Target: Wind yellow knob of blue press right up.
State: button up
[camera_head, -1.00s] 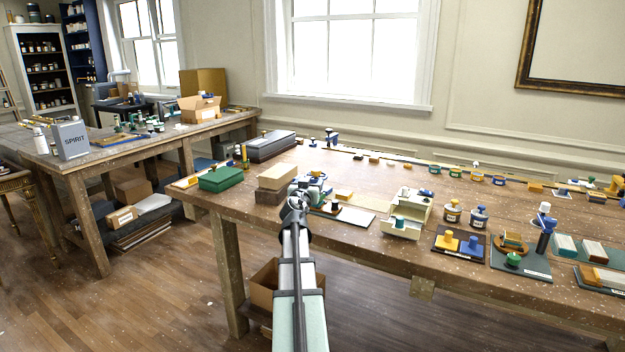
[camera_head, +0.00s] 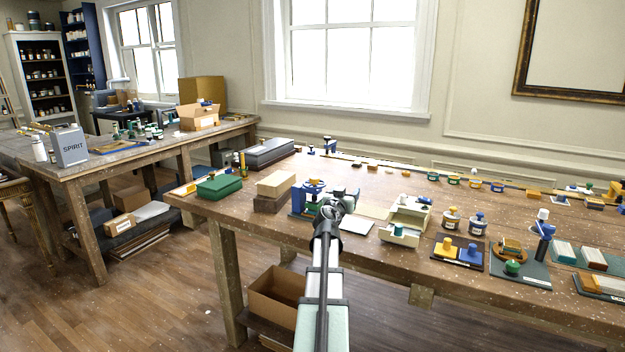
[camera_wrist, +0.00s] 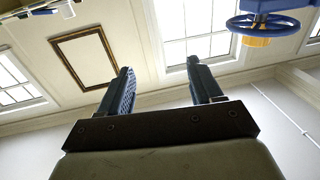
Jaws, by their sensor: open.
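The blue press (camera_head: 298,201) stands on the near part of the long wooden table, partly hidden by my arm. Its blue handwheel (camera_wrist: 262,24) shows at the upper right of the wrist view, with a yellow knob (camera_wrist: 256,42) on it. In the head view the knob is too small to make out clearly. My gripper (camera_wrist: 158,68) is open with nothing between its fingers. In the wrist view the handwheel lies to the right of both fingers, apart from them. In the head view my gripper (camera_head: 338,203) is just right of the press.
Stacked tan and brown blocks (camera_head: 276,184) stand left of the press, and a green box (camera_head: 219,186) lies farther left. A cream open box (camera_head: 409,214) stands to the right. A white sheet (camera_head: 357,226) lies near my gripper. Several small items line the back edge.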

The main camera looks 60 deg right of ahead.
jog(key=s+d+r+n, duration=0.1)
jog(key=s+d+n, duration=0.1)
jog(key=s, duration=0.3)
jog(key=m+t+y, duration=0.6)
jog(key=m+t, duration=0.5)
jog(key=m, duration=1.9)
send_near(313, 177)
jog(key=x, duration=1.2)
jog(key=shift+s+d+f, duration=0.2)
jog(key=shift+s+f, duration=0.05)
jog(key=shift+f, duration=0.1)
jog(key=shift+c, duration=0.3)
